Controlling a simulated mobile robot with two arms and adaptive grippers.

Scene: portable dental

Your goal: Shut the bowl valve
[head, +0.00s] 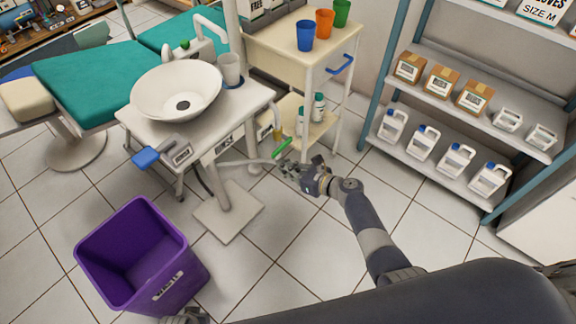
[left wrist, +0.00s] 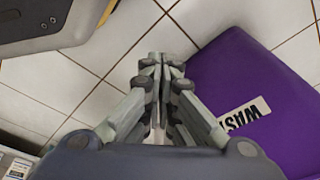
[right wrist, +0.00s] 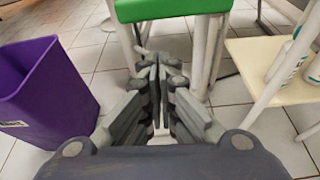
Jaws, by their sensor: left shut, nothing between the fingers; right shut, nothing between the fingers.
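The white bowl (head: 177,90) stands on a white dental unit (head: 135,118). A green lever (head: 281,149), which appears to be the bowl valve's handle, is low at the unit's right side, by a pale pipe. In the right wrist view the green lever (right wrist: 170,9) looms large at the top edge, above and beyond my fingertips. My right gripper (head: 284,168) is shut and empty, just below the lever in the head view; contact cannot be told. My left gripper (left wrist: 160,62) is shut and empty beside the purple bin; only part of that arm shows in the head view.
The purple waste bin (head: 110,255) stands at the front left. A cream cart (head: 268,40) with cups and bottles is behind the lever. A blue handle (head: 146,157) sticks out from the unit's front left. Shelves with jugs (head: 424,142) stand at right. Tiled floor between is clear.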

